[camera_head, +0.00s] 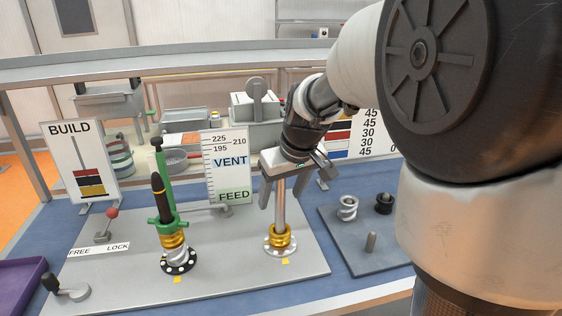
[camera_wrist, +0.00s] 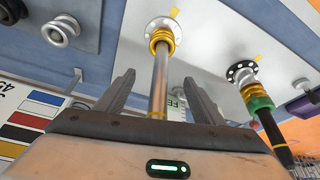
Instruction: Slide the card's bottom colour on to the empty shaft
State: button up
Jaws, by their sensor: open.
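The BUILD card (camera_head: 82,162) stands at the left and draws a shaft with stacked bars; the lowest coloured bar looks gold. The right-hand silver shaft (camera_head: 281,205) stands upright with a gold coil (camera_head: 280,237) low on it, above a dotted round flange. The left shaft (camera_head: 157,190) has a black top, a green clamp (camera_head: 168,224), and gold and silver coils (camera_head: 174,241) below. My gripper (camera_head: 296,190) is open near the silver shaft's upper part. In the wrist view the silver shaft (camera_wrist: 160,85) runs between my fingers (camera_wrist: 159,82), with the gold coil (camera_wrist: 162,38) beyond the tips.
A red-knobbed lever (camera_head: 107,223) and a black-knobbed lever (camera_head: 66,287) stand at the left. The VENT/FEED board (camera_head: 226,178) stands behind the shafts.

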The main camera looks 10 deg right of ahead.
jog(key=p+v, duration=0.1)
jog(key=v, duration=1.4)
jog(key=shift+p, duration=0.4)
